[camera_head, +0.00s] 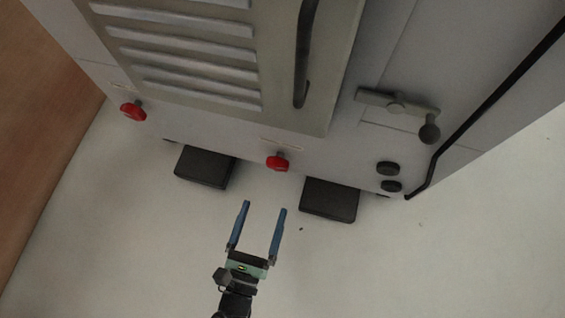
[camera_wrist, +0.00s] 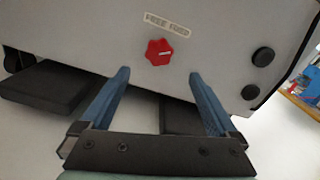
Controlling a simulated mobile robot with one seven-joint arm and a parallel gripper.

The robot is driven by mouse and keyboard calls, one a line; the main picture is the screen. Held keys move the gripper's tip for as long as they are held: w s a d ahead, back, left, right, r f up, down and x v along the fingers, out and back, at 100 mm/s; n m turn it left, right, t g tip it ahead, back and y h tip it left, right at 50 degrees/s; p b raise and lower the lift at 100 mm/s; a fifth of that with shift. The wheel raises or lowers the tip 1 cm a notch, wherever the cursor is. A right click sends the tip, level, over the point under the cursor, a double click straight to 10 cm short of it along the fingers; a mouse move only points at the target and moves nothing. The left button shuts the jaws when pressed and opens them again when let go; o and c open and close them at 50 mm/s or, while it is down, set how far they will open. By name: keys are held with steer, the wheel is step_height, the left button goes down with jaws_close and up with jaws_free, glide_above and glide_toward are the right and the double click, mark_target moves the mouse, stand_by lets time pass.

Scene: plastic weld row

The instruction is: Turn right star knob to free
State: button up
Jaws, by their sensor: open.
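The right star knob (camera_head: 278,162) is red and sits low on the grey machine front, under a small label. In the wrist view the red star knob (camera_wrist: 159,52) is ahead of the fingers, a little above the line of their tips, with the label (camera_wrist: 167,24) over it. My gripper (camera_head: 265,206) is open and empty, its two blue fingers pointing at the machine, short of the knob and not touching it. In the wrist view my gripper (camera_wrist: 158,75) shows both fingers spread wide. A second red knob (camera_head: 133,110) sits at the left of the machine front.
Two black foot blocks stick out at floor level, one left (camera_head: 205,167) and one right (camera_head: 329,199) of the knob. Two black round buttons (camera_head: 388,168), a lever (camera_head: 398,104) and a black cable (camera_head: 490,95) are to the right. The pale floor (camera_head: 130,240) before the machine is mostly clear.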

mark_target(276, 167)
steer(key=b+x, duration=0.3)
steer(key=x, duration=0.8)
steer(key=shift+a+b, duration=0.1)
steer(key=shift+b, duration=0.3)
steer(key=shift+w, duration=0.65)
steer(key=c, duration=1.4)
steer(key=shift+o, duration=0.2)
